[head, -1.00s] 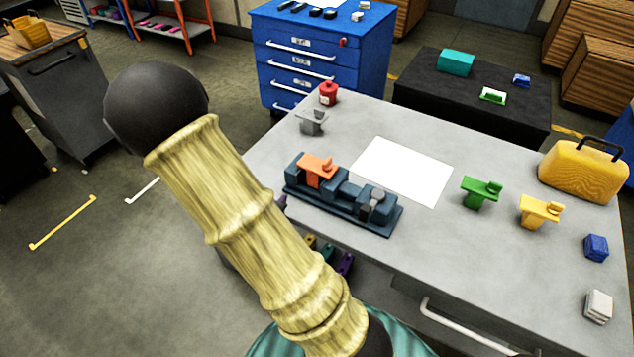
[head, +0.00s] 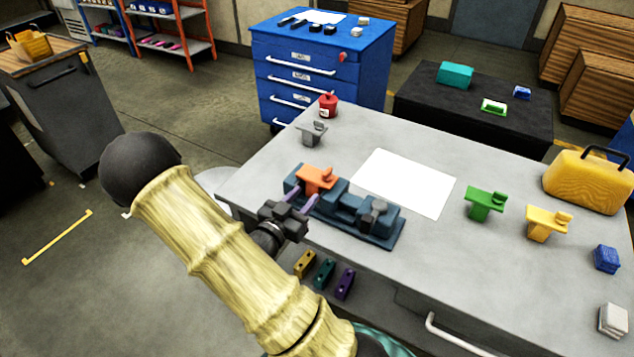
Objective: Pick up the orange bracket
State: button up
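The orange bracket (head: 317,178) sits in the left end of the dark blue jig (head: 352,213) on the grey table. My gripper (head: 302,197) is at the jig's near left side, with its two purple fingers pointing toward the orange bracket. The fingers are apart, with a gap between them. The fingertips are close to the bracket's lower near side. I cannot tell whether they touch it. A grey clamp-like piece (head: 376,214) is at the jig's right end.
A grey bracket (head: 312,132) and a red container (head: 327,105) stand at the table's far left. A white sheet (head: 405,182) lies behind the jig. Green (head: 486,203) and yellow (head: 547,222) brackets stand to the right, near a yellow case (head: 590,180). Several coloured blocks lie below the table's front edge.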

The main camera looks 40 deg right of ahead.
jog(key=p, duration=0.1)
send_near(331, 167)
jog(key=x, duration=0.4)
jog(key=shift+w+d+r, duration=0.15)
jog(key=shift+d, duration=0.2)
jog(key=shift+w+d, duration=0.1)
jog(key=shift+d, duration=0.05)
jog(key=x, duration=0.1)
jog(key=p+x, duration=0.1)
jog(key=x, duration=0.2)
jog(key=shift+w+d+f+p, duration=0.15)
jog(key=shift+d+f+p, duration=0.05)
jog(key=shift+f+p, duration=0.1)
jog(key=shift+d, duration=0.3)
jog(key=shift+w, duration=0.1)
grip_shut()
dwell(0.8)
